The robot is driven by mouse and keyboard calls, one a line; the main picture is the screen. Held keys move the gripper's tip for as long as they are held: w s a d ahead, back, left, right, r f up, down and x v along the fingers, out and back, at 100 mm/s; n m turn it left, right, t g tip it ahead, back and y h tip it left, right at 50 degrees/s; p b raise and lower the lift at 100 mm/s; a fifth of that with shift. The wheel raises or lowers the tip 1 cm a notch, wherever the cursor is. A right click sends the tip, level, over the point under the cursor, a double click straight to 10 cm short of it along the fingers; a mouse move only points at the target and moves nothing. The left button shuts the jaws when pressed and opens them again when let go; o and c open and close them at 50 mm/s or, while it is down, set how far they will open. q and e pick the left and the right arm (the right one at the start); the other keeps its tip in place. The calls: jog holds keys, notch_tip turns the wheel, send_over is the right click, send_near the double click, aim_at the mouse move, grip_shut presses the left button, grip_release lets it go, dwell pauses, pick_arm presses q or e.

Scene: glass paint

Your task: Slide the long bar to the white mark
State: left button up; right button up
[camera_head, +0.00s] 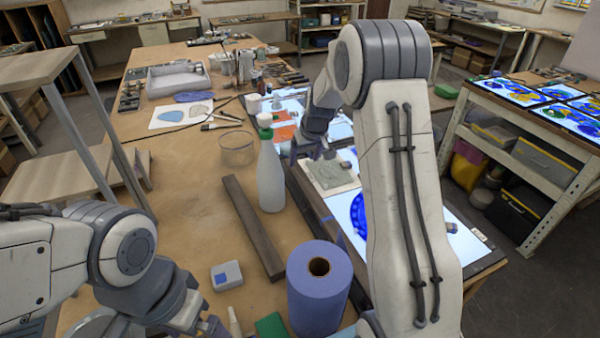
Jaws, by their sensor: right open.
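A long dark bar (252,228) lies on the wooden table, running from the middle toward the blue paper roll, left of the light table. I cannot make out a white mark for certain. My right gripper (318,153) is open above the light table, near a grey-green slab on a pale sheet (331,174), with its arm coming across from the right. It is apart from the dark bar. My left gripper (212,327) is low at the bottom edge, mostly cut off, so its jaws do not show clearly.
The lit panel (448,232) is partly hidden by my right arm. Bare table (190,215) lies left of the bar.

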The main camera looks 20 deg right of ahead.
aim_at(299, 174)
jog(key=p+x, duration=0.2)
jog(key=x, duration=0.6)
jog(key=shift+f, duration=0.15)
grip_shut()
dwell(1.1)
